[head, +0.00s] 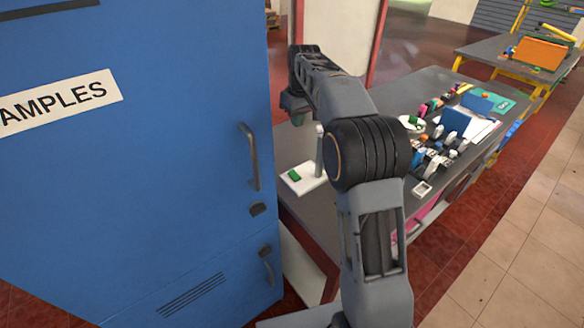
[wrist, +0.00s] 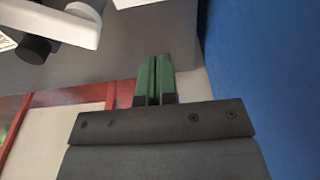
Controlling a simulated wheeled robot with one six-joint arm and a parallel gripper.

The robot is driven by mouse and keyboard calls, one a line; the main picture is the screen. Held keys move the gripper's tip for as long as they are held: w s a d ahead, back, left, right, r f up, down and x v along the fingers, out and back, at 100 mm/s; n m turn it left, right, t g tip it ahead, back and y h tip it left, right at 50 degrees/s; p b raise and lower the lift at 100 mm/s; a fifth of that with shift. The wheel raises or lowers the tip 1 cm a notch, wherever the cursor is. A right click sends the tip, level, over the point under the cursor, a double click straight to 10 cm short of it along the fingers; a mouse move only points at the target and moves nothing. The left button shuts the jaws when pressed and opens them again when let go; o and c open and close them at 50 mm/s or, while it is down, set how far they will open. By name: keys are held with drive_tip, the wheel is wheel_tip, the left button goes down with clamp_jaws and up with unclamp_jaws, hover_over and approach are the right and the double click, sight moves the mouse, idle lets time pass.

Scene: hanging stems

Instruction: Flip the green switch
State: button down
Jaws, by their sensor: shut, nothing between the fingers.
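The green switch (head: 294,175) is a small green piece on a white plate (head: 304,183) at the near left corner of the grey table in the head view. A pale upright post stands at the plate's right side. My gripper (wrist: 154,56) shows in the wrist view with its two green fingers side by side, shut and empty. In the head view my arm's end points down above the table, beyond the plate, and the fingertips are hard to make out. I cannot identify the green switch in the wrist view.
A tall blue cabinet (head: 150,150) with handles stands close on the left; its blue side fills the wrist view's right edge. The grey table (head: 330,222) carries several coloured items and a small white box (head: 422,189). Another table (head: 488,48) stands at the back right.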

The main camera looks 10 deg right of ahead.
sight(291, 171)
drive_tip(key=f, duration=0.7)
drive_tip(key=w+f+p, duration=0.1)
drive_tip(key=f, duration=0.6)
drive_tip(key=w+a+f+p, duration=0.1)
drive_tip(key=f, duration=0.6)
drive_tip(key=shift+w+f, duration=0.1)
drive_tip(key=shift+w, duration=0.05)
